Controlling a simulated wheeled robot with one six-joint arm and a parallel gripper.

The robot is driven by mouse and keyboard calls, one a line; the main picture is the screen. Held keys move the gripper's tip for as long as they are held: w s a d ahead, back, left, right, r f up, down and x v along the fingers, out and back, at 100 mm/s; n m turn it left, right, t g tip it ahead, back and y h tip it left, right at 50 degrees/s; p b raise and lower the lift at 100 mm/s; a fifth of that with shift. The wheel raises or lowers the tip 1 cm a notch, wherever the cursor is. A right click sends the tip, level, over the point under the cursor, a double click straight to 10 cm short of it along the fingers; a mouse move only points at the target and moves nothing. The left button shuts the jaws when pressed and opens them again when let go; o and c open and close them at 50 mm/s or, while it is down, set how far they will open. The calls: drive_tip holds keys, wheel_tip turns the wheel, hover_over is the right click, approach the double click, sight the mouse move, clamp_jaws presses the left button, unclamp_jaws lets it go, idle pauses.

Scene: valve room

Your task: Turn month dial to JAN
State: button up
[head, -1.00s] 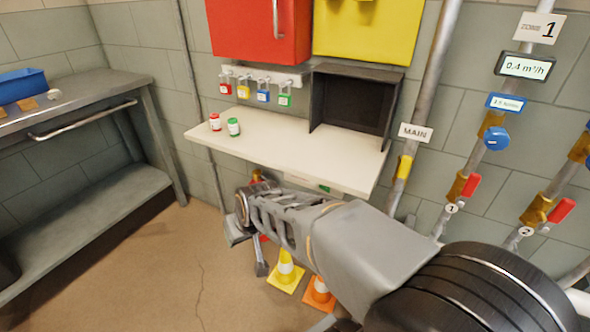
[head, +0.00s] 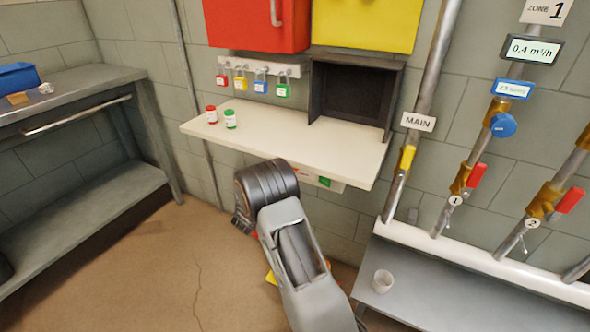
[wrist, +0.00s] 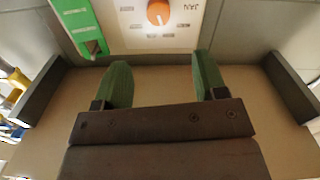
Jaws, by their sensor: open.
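The month dial (wrist: 158,12) is an orange round knob on a white plate (wrist: 205,14), at the top of the wrist view. Small month labels ring it; JAN is legible to its right. A small pale mark shows on the knob, but I cannot tell surely which month it points to. My gripper (wrist: 161,62) is open and empty, its two green fingers on either side of the knob's line and apart from it. In the head view my arm hides the gripper and the knob beneath the white shelf.
A green panel (wrist: 78,22) adjoins the dial plate at left. Floor at left is clear.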

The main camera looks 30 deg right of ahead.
drive_tip(key=shift+b+x, duration=1.75)
drive_tip(key=shift+x, duration=4.9)
drive_tip(key=shift+s, duration=0.1)
drive_tip(key=c, duration=0.9)
